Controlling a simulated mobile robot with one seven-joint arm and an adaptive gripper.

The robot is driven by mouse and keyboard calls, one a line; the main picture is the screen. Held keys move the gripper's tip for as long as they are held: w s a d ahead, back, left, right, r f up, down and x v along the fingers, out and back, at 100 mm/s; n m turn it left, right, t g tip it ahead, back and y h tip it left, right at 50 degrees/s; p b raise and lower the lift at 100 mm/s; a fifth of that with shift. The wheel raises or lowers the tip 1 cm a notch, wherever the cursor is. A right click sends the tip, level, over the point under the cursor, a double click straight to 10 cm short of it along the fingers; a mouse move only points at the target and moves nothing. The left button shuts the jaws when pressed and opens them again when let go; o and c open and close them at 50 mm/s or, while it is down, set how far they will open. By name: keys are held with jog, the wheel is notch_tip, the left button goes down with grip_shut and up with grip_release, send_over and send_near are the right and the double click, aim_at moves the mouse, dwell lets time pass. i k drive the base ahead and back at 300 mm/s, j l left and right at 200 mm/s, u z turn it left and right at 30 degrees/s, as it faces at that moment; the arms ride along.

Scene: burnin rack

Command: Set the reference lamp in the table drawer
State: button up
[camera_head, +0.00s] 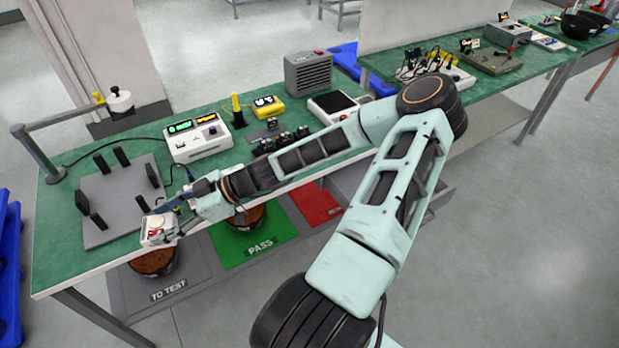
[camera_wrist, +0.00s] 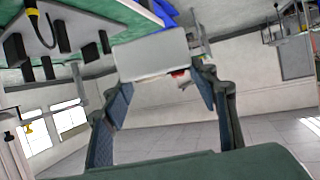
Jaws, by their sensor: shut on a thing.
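My gripper (camera_head: 167,217) is at the front left edge of the green table (camera_head: 60,262). It is shut on a small pale box-like thing (camera_head: 156,236) with a rounded white top and a bit of red, seemingly the reference lamp. In the wrist view this lamp (camera_wrist: 152,55) shows as a pale grey block between my two fingertips (camera_wrist: 163,88), with a red spot on its lower side. The head view does not show clearly whether it touches the table.
A grey fixture plate (camera_head: 112,208) with several black posts lies just left of my gripper. A white meter box (camera_head: 197,140) stands behind. Below the table edge are a "TO TEST" mat (camera_head: 190,268), a green "PASS" mat (camera_head: 275,225) and a red mat (camera_head: 315,203).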

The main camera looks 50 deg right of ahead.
aim_at(354, 197)
jog(key=k+l+u, duration=0.15)
jog(key=u, duration=0.15)
jog(key=k+l+u, duration=0.55)
jog(key=k+l, duration=0.5)
jog(key=k+l+u, duration=0.1)
jog(key=k+l, duration=0.25)
jog(key=k, duration=0.25)
jog(key=k+l, duration=0.3)
jog(key=k, duration=0.2)
